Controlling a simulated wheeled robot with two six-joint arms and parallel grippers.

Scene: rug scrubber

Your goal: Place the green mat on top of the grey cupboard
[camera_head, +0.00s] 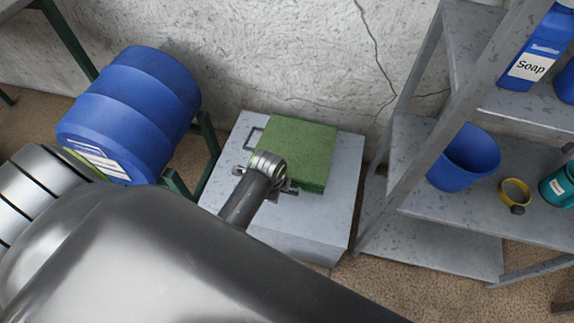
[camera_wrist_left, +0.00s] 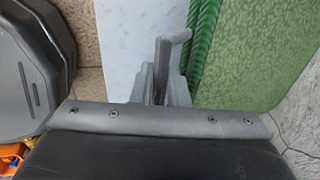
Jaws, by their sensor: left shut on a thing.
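The green mat (camera_head: 302,146) is a folded or stacked square with layered edges. It lies flat over the top of the grey cupboard (camera_head: 343,190), towards the back; I cannot tell if it rests fully on it. My left gripper (camera_head: 280,184) is at the mat's near edge, shut on it. In the left wrist view the mat (camera_wrist_left: 268,50) fills the right side, its layered edge (camera_wrist_left: 202,40) beside the gripper (camera_wrist_left: 164,75). The pale cupboard top (camera_wrist_left: 130,40) shows left of it. My arm hides part of the cupboard's near left side. My right gripper is not in view.
A blue barrel (camera_head: 135,115) lies on a green stand left of the cupboard. A grey metal shelf (camera_head: 420,200) stands close on the right, with a blue bucket (camera_head: 465,160), yellow tape roll (camera_head: 514,192) and soap bottle (camera_head: 535,55). A cracked wall (camera_head: 290,50) is behind.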

